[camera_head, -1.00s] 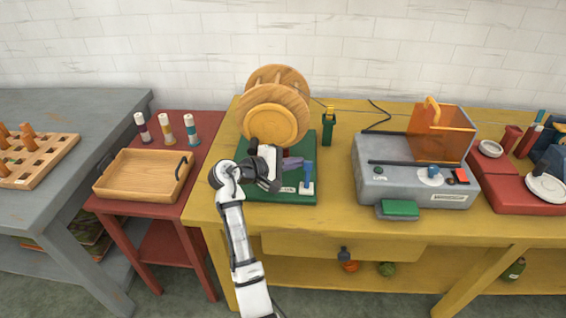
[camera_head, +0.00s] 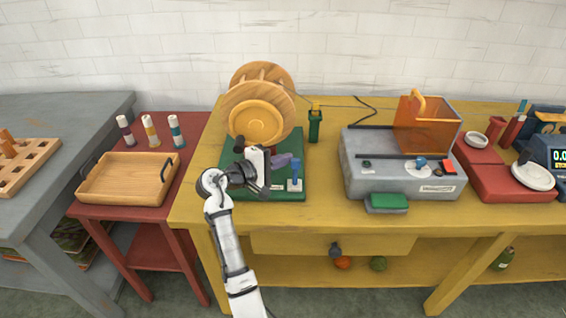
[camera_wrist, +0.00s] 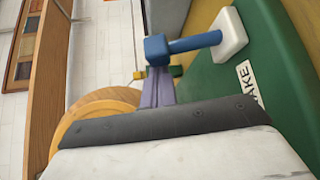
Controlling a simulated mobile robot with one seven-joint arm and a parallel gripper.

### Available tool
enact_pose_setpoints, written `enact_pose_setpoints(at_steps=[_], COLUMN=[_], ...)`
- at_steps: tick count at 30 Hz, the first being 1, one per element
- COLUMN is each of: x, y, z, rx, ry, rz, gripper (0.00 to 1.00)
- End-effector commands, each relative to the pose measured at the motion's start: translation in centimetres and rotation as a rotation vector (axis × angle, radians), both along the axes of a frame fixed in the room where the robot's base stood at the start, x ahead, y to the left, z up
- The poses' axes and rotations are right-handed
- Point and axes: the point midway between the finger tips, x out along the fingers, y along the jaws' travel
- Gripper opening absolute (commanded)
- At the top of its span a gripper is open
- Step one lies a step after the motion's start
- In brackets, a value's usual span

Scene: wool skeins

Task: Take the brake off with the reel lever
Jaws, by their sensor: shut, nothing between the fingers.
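The blue reel lever (camera_head: 296,168) stands roughly upright from a white base (camera_head: 294,186) on the green board (camera_head: 262,195), right of the wooden reel (camera_head: 257,118). In the wrist view, the lever (camera_wrist: 190,43) ends in a blue block, and a partly hidden label reading "AKE" (camera_wrist: 246,80) lies beside its base. My gripper (camera_head: 290,160), with purple fingers, is just left of the lever's upper part. In the wrist view, my gripper's (camera_wrist: 160,75) fingers are shut and empty, their tips at the blue block. I cannot tell whether they touch it.
A small green post with a yellow top (camera_head: 315,122) stands behind the lever. A wooden tray (camera_head: 128,178) is on the red table at left. Table space right of the board is clear.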

Motion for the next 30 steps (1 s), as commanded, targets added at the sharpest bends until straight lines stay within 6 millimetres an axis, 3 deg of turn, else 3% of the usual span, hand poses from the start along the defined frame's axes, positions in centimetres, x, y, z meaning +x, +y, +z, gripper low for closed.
enact_pose_setpoints(at_steps=[16, 18, 30], x=[-3.0, -3.0, -2.8], y=[0.0, 0.0, -0.1], z=[-0.3, 0.6, 0.4], rx=[0.000, 0.000, -0.001], ry=[-0.473, -0.472, -0.467], rz=[0.000, -0.001, -0.001], gripper=[0.00, 0.00, 0.00])
